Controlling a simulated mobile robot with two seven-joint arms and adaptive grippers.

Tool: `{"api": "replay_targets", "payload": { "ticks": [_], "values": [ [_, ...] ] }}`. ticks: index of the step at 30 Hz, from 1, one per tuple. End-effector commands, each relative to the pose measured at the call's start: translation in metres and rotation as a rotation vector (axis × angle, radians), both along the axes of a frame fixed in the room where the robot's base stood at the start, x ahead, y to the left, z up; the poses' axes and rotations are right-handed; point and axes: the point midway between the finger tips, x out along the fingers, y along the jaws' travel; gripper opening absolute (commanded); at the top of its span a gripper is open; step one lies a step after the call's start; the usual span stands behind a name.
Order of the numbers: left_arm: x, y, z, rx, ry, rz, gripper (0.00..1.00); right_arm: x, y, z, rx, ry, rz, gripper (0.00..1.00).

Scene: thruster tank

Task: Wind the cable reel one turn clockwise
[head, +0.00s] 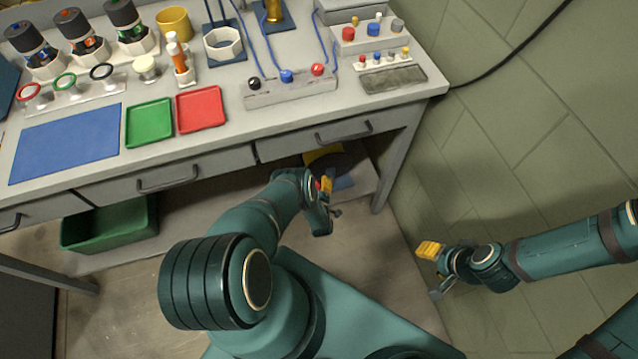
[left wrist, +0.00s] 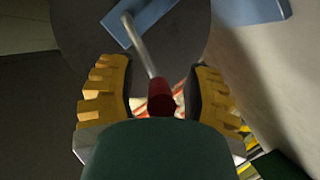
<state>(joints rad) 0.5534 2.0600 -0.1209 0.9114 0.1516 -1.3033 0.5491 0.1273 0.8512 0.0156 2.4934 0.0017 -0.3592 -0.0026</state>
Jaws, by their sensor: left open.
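The cable reel shows as a dark grey disc (left wrist: 85,30) in the left wrist view. A metal crank arm (left wrist: 141,48) crosses it and ends in a dark red knob (left wrist: 161,97). My left gripper (left wrist: 165,88) is open, with one yellow-padded finger on each side of the knob and gaps between. In the head view my left gripper (head: 331,196) is low in front of the bench's right end. The reel (head: 345,162) is partly seen in shadow beneath the bench, mostly hidden. My right gripper (head: 433,272) is open and empty, near the tiled wall.
The workbench (head: 225,140) has drawers with handles above the reel. A green bin (head: 110,228) sits under it at left. A bench leg (head: 400,160) stands right of the reel. A blue part (left wrist: 152,14) lies across the disc. Floor between my grippers is clear.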

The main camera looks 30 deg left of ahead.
Motion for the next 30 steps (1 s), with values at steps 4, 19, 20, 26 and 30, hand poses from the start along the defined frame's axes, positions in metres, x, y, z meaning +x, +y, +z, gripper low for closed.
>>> {"api": "replay_targets", "payload": {
  "ticks": [4,19,20,26,30],
  "values": [
    [-0.0001,0.0,0.0,0.0,0.0,0.0,0.5,0.0,-0.0001,0.0,0.0,0.0,0.0,0.5],
    [0.0006,0.0004,0.0005,0.001,0.0,0.0,0.0,0.0,0.0,0.0,0.0,0.0,0.0,0.5],
    [0.0007,0.0005,0.0007,0.002,0.001,0.0,0.0,0.0,0.0,0.0001,0.0,0.0,0.0,0.5],
    [0.0012,0.0009,0.0016,0.006,0.003,0.0,0.0,0.0,0.0,0.0002,0.0,0.0,0.0,0.5],
    [0.0015,0.0012,0.0025,0.012,0.008,0.0,0.0,-0.0001,0.0,0.0004,0.0,0.0,0.0,0.5]
  ]
}}
